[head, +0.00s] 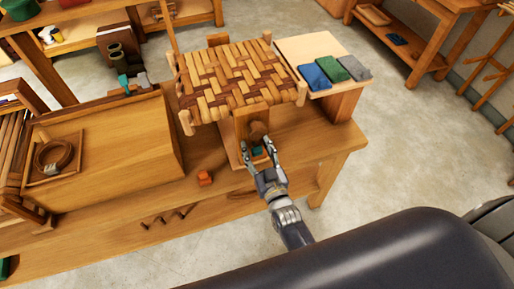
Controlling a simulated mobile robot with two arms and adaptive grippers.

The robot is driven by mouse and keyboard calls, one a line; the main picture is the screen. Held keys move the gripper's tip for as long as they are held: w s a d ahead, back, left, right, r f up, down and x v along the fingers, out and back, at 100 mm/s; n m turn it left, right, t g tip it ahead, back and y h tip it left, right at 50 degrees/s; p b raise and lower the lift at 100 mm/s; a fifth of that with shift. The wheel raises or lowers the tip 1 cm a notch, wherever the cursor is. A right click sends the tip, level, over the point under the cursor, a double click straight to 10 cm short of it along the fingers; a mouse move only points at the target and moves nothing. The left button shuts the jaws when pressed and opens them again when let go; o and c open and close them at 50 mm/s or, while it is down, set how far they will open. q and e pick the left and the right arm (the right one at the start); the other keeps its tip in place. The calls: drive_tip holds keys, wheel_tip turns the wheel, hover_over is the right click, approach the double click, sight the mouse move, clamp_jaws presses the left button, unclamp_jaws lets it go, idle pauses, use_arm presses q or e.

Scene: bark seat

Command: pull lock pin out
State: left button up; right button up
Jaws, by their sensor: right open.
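The woven bark seat (235,78) sits on a wooden post (252,118) above the bench. Under its front edge, a brown rounded knob (259,131) shows on the post, and a small teal piece (257,151) shows just below it. I cannot tell for sure which of these is the lock pin. My right gripper (259,150) is open, with its two fingers on either side of the teal piece and pointing up towards the knob. Whether the fingers touch anything is too small to tell. My left gripper is not in view.
The wooden bench (330,148) carries a large box (110,145) at left and a small orange block (205,178). A tray (50,165) holds a coiled ring.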

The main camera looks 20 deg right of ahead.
sight(258, 153)
clamp_jaws()
drive_tip(key=shift+s+p, duration=0.55)
drive_tip(key=shift+s, duration=0.8)
drive_tip(key=shift+f, duration=0.1)
drive_tip(key=shift+c, duration=0.4)
unclamp_jaws()
drive_tip(key=shift+o, duration=0.4)
drive_tip(key=shift+s, duration=0.15)
